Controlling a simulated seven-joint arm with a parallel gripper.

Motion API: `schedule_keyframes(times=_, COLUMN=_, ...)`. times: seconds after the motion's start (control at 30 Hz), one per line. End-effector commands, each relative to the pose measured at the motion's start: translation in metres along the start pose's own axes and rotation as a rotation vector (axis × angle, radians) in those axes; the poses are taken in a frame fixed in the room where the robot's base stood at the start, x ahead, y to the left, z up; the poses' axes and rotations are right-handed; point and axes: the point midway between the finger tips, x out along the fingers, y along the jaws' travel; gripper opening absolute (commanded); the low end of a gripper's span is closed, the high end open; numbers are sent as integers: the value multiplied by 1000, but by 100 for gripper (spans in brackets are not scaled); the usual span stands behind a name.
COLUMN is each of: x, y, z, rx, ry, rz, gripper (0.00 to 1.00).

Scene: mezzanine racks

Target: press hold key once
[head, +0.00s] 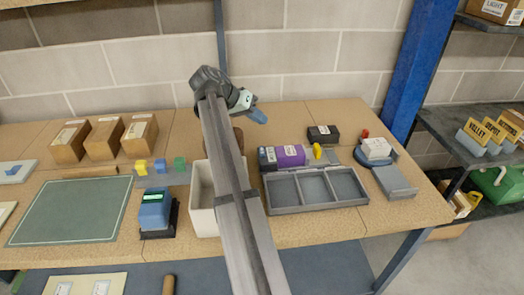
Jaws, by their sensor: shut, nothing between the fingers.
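A blue device (154,210) with a lit green display stands on a dark base at the front of the bench, left of my arm. Its keys are too small to make out, and I cannot read a hold key on it or anywhere else. My gripper (259,117) is small in the head view, above the back of the bench and pointing down to the right. It is shut and empty, and well apart from the blue device, to its upper right.
A white bin (202,198) stands partly behind my arm. A grey compartment tray (316,190) lies to its right, with a purple box (290,155) behind it. Yellow, blue and green blocks sit behind the device. A green mat (70,211) lies left.

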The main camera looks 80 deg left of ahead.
Motion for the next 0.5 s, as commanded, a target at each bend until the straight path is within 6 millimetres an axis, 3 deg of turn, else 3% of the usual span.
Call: schedule_keyframes(times=0.5, x=18, y=-13, z=13, rx=-2, ry=0, rz=0, gripper=0)
